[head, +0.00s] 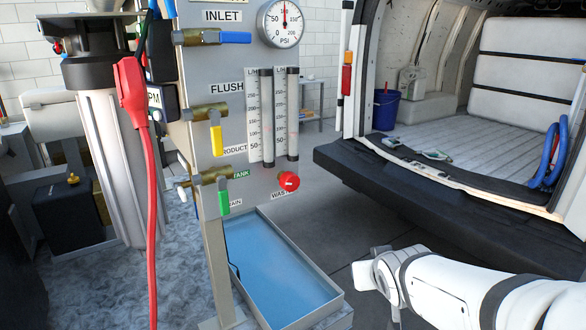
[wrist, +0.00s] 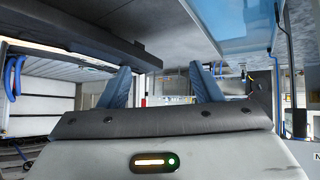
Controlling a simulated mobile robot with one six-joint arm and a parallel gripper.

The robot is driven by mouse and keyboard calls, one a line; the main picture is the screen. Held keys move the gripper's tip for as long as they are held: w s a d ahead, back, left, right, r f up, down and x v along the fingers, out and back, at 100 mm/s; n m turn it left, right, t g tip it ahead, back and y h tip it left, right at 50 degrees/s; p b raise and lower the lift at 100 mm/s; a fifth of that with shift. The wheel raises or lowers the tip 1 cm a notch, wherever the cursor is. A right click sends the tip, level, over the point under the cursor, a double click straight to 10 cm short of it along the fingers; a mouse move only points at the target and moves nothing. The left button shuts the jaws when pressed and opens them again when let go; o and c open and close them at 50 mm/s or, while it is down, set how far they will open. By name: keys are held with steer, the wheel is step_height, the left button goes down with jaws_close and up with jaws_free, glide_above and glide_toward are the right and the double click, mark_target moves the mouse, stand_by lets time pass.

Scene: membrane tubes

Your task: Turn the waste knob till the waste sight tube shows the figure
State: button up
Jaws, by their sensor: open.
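The red waste knob (head: 289,181) is low on the grey panel (head: 207,75), above a partly covered label. Two clear sight tubes stand side by side above it. The right tube (head: 292,115), nearer the knob, appears to be the waste one; its figures and level are too small to read surely. The left tube (head: 260,115) is beside it. My gripper (head: 372,270) is to the right of and below the knob, well apart from it. In the wrist view its two blue-grey fingers (wrist: 163,84) are spread with nothing between them. I cannot make out the knob there.
A blue-floored tray (head: 275,265) lies below the panel. Yellow, blue and green valve handles stick out left of the tubes. A red hose (head: 150,200) hangs in front. The van's dark bumper (head: 440,195) is behind my arm. Floor between tray and van is clear.

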steer(key=w+a+r+n+t+y+p, duration=0.2)
steer(key=w+a+r+t+y+p, duration=0.15)
steer(key=w+a+r, duration=0.3)
steer(key=n+t+y+p, duration=0.1)
steer(key=n+t+y, duration=0.1)
steer(key=n+y, duration=0.35)
glide_toward(293, 185)
steer(key=w+a+m+y, duration=0.1)
steer(key=w+m+y, duration=0.1)
steer(key=w, duration=0.1)
steer(key=x, duration=0.2)
steer(key=p+x, duration=0.1)
steer(key=x, duration=0.2)
steer(key=f+x, duration=0.1)
steer(key=x, duration=0.1)
steer(key=shift+w+a+r+p, duration=0.1)
steer(key=shift+w+a+p, duration=0.1)
steer(key=shift+w+p, duration=0.2)
steer(key=c, duration=1)
